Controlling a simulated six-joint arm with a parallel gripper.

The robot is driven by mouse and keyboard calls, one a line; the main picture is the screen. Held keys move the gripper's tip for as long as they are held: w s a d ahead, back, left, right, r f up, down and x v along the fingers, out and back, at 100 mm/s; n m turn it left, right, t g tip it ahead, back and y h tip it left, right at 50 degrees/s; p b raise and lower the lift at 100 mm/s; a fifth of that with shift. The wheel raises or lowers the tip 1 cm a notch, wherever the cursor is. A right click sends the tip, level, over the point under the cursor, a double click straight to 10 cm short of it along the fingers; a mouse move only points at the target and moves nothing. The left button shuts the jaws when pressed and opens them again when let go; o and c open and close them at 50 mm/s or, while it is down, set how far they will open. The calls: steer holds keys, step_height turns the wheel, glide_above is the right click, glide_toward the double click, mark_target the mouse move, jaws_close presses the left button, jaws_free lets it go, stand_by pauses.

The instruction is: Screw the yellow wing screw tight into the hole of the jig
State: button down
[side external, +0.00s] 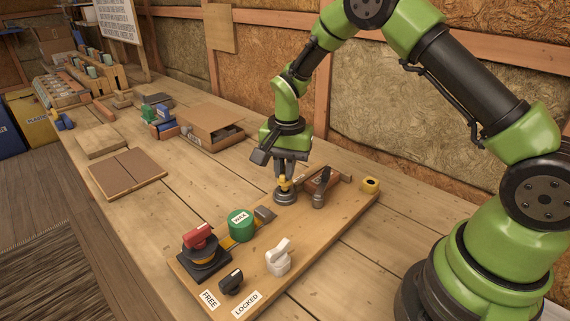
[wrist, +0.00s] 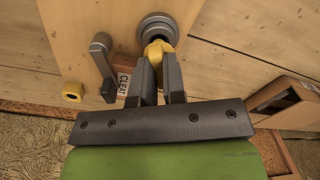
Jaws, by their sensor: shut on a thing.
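The yellow wing screw (side external: 284,183) stands upright at the round grey metal boss (side external: 285,197) on the wooden jig board (side external: 330,228). In the wrist view the yellow wing screw (wrist: 157,52) sits in front of the grey boss (wrist: 157,27). My gripper (side external: 284,176) points down over the boss and is shut on the wing screw, with its dark fingers on either side of it in the wrist view (wrist: 158,68). The hole and the screw's thread are hidden, so I cannot tell how deep it sits.
A red-handled switch (side external: 200,240), a green WAX knob (side external: 241,225), a white knob (side external: 279,258) and a black knob (side external: 231,281) stand nearer. A cardboard box (side external: 211,127) lies behind.

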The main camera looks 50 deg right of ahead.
steer(key=shift+f, duration=1.05)
steer(key=c, duration=1.1)
jaws_free()
steer(key=shift+r, duration=0.1)
step_height(320, 180, up, 10)
steer(key=shift+s+f, duration=0.1)
steer(key=shift+f, duration=0.1)
steer(key=shift+r, duration=0.1)
